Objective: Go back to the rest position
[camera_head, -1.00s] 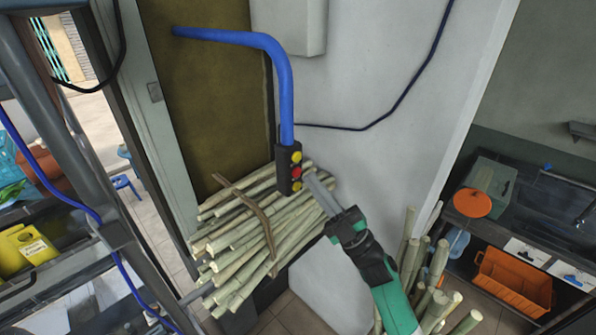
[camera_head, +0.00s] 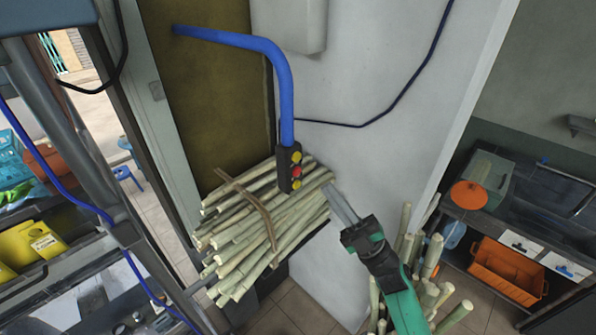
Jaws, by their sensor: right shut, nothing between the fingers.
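My right gripper (camera_head: 332,193) comes in from the lower right on a green and black arm. Its fingers are shut and hold nothing. They stand apart from the black control box (camera_head: 289,168), to the right of and below it. The box has yellow and red buttons and hangs at the end of a blue pipe (camera_head: 284,85). My left gripper is not in view.
A bundle of cut sugarcane (camera_head: 235,240), tied by a brown band, lies left of the gripper. More canes (camera_head: 432,258) stand upright beside my right arm. A dark counter with an orange crate (camera_head: 505,270) is at the right. A metal frame and yellow boxes (camera_head: 38,240) are at the left.

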